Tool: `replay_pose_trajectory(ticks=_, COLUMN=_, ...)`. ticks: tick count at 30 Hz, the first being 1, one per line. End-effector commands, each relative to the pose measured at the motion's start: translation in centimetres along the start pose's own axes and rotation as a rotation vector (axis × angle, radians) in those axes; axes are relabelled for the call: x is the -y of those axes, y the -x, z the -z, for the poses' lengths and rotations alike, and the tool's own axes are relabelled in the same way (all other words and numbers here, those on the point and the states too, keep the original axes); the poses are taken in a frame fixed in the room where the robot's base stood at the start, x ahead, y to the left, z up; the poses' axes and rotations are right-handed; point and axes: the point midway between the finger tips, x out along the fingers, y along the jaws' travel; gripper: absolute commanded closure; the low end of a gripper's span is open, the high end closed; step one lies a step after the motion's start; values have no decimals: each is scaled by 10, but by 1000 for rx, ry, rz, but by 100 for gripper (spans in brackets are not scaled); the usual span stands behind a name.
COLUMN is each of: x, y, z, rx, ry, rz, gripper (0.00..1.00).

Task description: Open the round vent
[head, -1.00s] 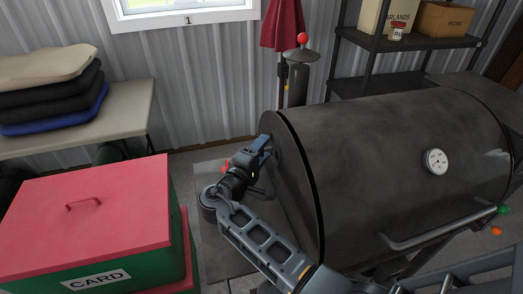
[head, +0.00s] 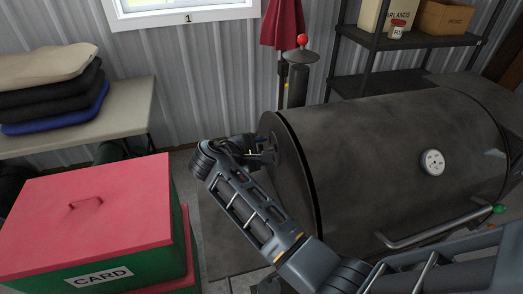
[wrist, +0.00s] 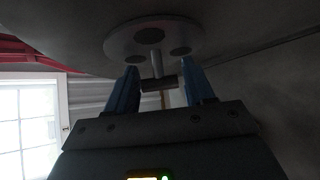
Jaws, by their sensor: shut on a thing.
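The round vent (wrist: 171,29) is a grey disc on the end wall of the black barrel grill (head: 400,150). Dark round holes show in it, and I cannot tell whether they open right through. A short stem with a crossbar, the vent's handle (wrist: 157,84), sticks out from its middle. My gripper (wrist: 160,76) has its two blue fingers on either side of this handle and is shut on it. In the head view my gripper (head: 264,156) is at the grill's left end, partly hidden by my wrist, and the vent is mostly hidden there.
A green box with a red lid (head: 90,215) stands to the left of my arm. A table (head: 130,115) with folded cloths is behind it.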

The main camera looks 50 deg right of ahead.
Motion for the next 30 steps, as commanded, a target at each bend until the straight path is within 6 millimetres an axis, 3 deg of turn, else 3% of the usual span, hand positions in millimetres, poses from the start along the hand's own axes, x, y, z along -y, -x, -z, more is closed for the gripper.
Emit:
replay_pose_trajectory(ticks=13, x=0, y=0, z=1, rx=-1, ry=181, rz=180, gripper=78)
replay_pose_trajectory(ticks=30, x=1, y=0, z=0, rx=1, ry=215, rz=213, gripper=78)
